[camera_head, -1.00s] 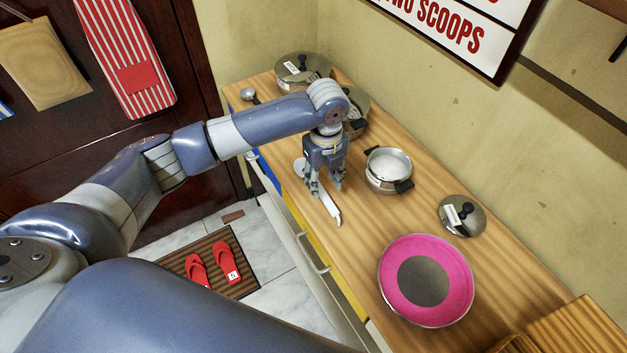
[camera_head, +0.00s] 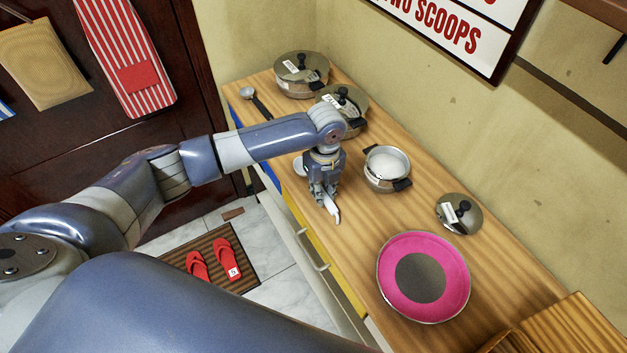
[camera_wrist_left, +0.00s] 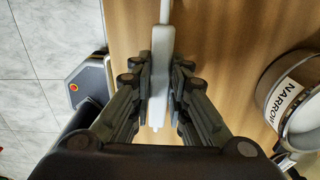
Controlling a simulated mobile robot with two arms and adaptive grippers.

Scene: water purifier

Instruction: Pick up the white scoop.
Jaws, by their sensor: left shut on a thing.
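The white scoop (camera_head: 335,215) is near the front edge of the wooden counter, its handle end showing past my fingers. A white round part, seemingly its bowl (camera_head: 298,166), shows on the far side of the gripper. My left gripper (camera_head: 326,196) points down and is shut on the scoop's handle. In the left wrist view the white handle (camera_wrist_left: 162,45) runs lengthwise between the two fingers of my left gripper (camera_wrist_left: 160,82). The fingers hide the middle of the scoop. I cannot tell whether it touches the counter. My right gripper is not in view.
An open steel pot (camera_head: 386,167) stands close to the right of the gripper. A lid (camera_head: 459,213), a pink pan (camera_head: 455,285) and lidded pots (camera_head: 301,74) are on the counter (camera_head: 345,265). A black-handled ladle (camera_head: 261,107) lies at the far left.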

